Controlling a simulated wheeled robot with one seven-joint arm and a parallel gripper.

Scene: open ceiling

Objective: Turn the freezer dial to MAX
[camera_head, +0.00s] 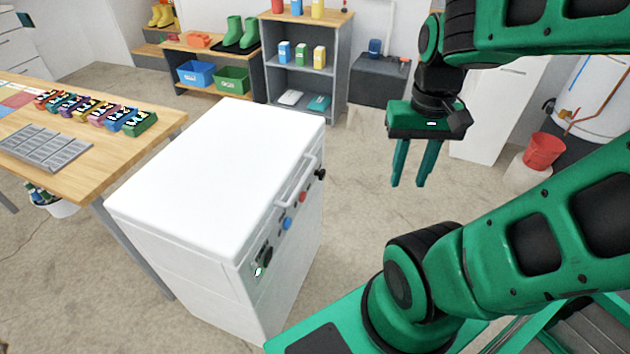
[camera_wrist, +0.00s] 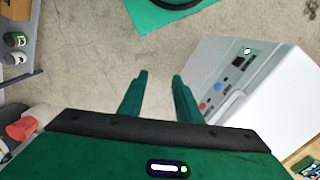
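The white freezer (camera_head: 215,180) stands left of centre in the head view, with a row of controls on its right-hand side. A black knob (camera_head: 320,174) sticks out at the far end of the row. A dark fitting (camera_head: 265,254) sits at the near end, above a small green-white light. The dial's setting and the markings are too small to read. My gripper (camera_head: 408,184) points down in the air to the right of the freezer, apart from it. Its fingers are open and empty. In the wrist view the freezer (camera_wrist: 285,95) lies right of the fingers (camera_wrist: 160,76); the far knob is not clearly visible there.
A red button (camera_head: 304,197), a blue button (camera_head: 287,223) and a light handle bar (camera_head: 297,181) share the freezer's control side. A wooden table (camera_head: 160,125) stands left of it. Grey shelves (camera_head: 333,85) stand behind. A red bucket (camera_head: 543,150) is at right. Bare floor separates gripper and freezer.

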